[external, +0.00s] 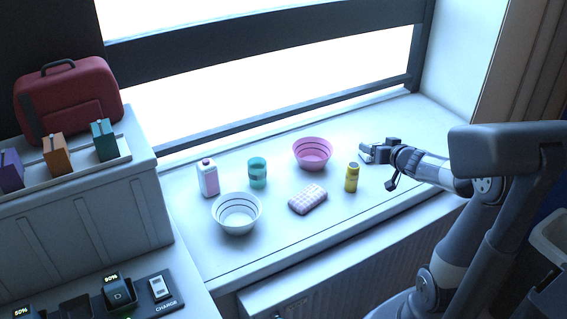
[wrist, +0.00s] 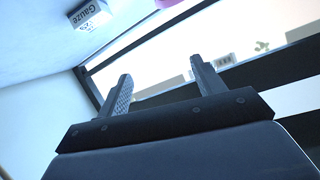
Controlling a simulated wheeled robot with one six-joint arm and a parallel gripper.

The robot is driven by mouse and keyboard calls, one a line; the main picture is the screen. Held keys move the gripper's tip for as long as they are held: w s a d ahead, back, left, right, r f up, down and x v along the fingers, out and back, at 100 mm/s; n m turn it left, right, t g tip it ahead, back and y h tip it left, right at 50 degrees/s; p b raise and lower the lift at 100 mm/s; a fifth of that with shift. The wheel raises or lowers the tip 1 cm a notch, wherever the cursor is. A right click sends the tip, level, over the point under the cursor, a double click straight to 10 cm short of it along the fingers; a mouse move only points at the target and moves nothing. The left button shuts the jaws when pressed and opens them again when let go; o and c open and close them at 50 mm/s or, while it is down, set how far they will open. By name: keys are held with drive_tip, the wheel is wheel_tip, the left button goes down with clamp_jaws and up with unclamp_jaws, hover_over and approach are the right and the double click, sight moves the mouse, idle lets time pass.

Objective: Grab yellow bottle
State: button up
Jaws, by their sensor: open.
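The yellow bottle (external: 352,178) stands upright on the white window sill (external: 280,240), right of the middle in the external view. The bottle does not show in the wrist view.
A pink bowl (external: 312,153), a checked pink block (external: 308,199), a teal cup (external: 257,172), a pink-and-white bottle (external: 208,178) and a white bowl (external: 237,213) stand left of the yellow bottle. A Gauze box (wrist: 88,14) shows in the wrist view. The window frame (external: 300,115) runs behind.

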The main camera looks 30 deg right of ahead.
drive_tip(key=s+a+n, duration=0.2)
drive_tip(key=n, duration=0.1)
approach(357, 175)
drive_tip(key=w+f, duration=0.1)
drive_tip(key=shift+y, duration=0.4)
drive_tip(key=x, duration=0.6)
drive_tip(key=shift+s+d, duration=0.1)
drive_tip(key=shift+d, duration=0.1)
drive_tip(key=shift+r+p+x, duration=0.15)
drive_tip(key=shift+p+x, duration=0.2)
drive_tip(key=shift+x, duration=0.95)
drive_tip(key=shift+r+p+x, duration=0.1)
drive_tip(key=shift+p+x, duration=0.2)
drive_tip(key=shift+x, duration=1)
drive_tip(key=shift+c, duration=0.5)
drive_tip(key=c, duration=1.1)
